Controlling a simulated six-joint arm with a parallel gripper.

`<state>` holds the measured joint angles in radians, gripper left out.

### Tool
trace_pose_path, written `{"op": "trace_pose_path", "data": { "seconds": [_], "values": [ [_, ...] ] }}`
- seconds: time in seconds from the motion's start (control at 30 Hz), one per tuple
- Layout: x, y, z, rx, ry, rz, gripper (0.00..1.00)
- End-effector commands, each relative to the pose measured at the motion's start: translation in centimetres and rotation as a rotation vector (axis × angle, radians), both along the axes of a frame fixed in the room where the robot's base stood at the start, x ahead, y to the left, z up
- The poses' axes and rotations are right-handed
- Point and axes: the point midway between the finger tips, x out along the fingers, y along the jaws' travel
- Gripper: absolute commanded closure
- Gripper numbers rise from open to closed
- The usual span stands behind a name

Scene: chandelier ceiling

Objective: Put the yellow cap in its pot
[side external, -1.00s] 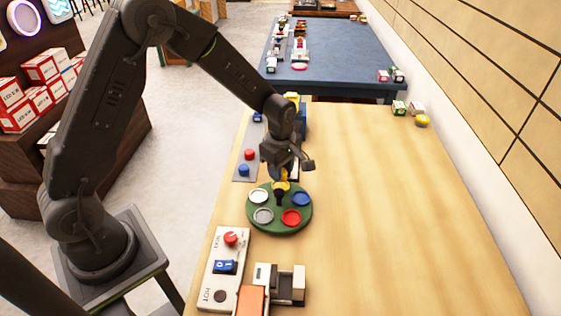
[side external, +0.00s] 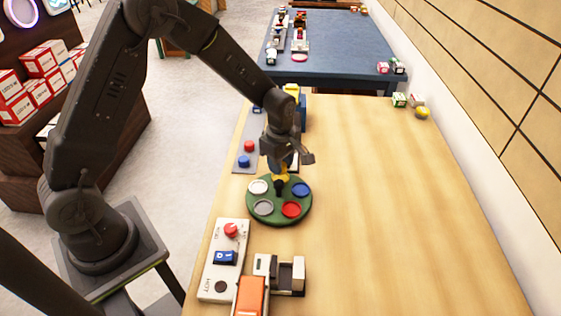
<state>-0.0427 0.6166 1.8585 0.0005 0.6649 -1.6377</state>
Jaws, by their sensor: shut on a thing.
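A round green tray (side external: 278,217) on the wooden table holds several round colored pots: white, grey, red and blue. My gripper (side external: 281,170) is over the tray's far side, pointing down, and is shut on a small yellow thing that seems to be the yellow cap (side external: 281,176). The yellow lies low, close to the tray's far rim, between the white pot (side external: 258,187) and the blue pot (side external: 301,189). My gripper hides most of that spot, so I cannot tell whether the cap touches a pot. A dark part shows just in front of the yellow.
A white panel (side external: 212,287) with a red knob and blue switch lies at the near left, beside an orange-topped device (side external: 250,295). A grey panel with red and blue buttons (side external: 244,161) is left of my gripper. Small boxes and a yellow round item (side external: 422,112) sit far right. The table's right side is clear.

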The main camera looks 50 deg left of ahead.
Motion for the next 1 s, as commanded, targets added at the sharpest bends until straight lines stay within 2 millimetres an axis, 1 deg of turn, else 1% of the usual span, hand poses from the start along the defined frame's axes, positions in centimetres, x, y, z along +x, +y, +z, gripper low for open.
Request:
{"op": "trace_pose_path", "data": {
  "seconds": [0.57,1.0],
  "values": [
    [0.0,0.0,-0.3,0.000,0.000,0.000,0.88],
    [0.0,0.0,-1.2,0.000,0.000,0.000,0.88]
  ]
}}
